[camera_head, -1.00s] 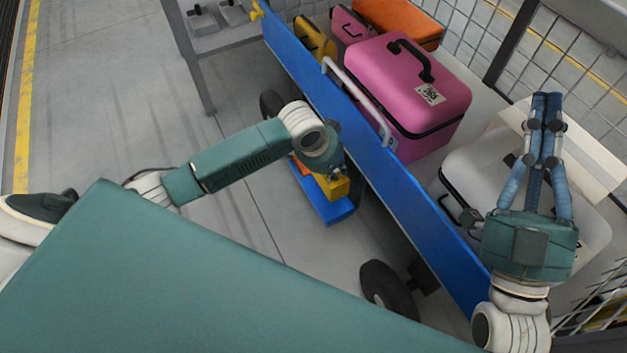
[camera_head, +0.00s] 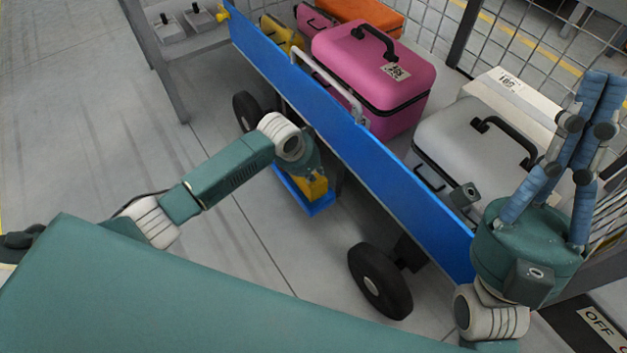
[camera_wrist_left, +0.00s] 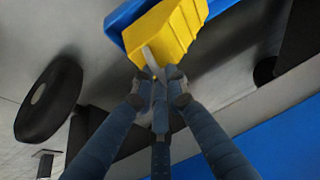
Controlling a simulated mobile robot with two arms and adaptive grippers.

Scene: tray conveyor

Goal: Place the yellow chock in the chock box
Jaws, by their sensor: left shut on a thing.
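The yellow chock (camera_head: 316,188) shows below my left wrist in the head view, and large at the top of the left wrist view (camera_wrist_left: 172,35). My left gripper (camera_wrist_left: 158,76) is shut on the chock's grey handle; its fingers are mostly hidden in the head view. The blue chock box (camera_head: 320,208) is on the floor beside the cart, and its blue edge shows behind the chock in the wrist view (camera_wrist_left: 117,20). The chock overlaps the box; I cannot tell whether it touches the bottom.
The cart's blue side panel (camera_head: 350,145) runs diagonally right of my left arm, with a black wheel (camera_head: 380,282) below it. A pink case (camera_head: 375,75) and a white case (camera_head: 470,150) lie on the cart. A grey stand (camera_head: 180,45) is at the upper left. Floor to the left is clear.

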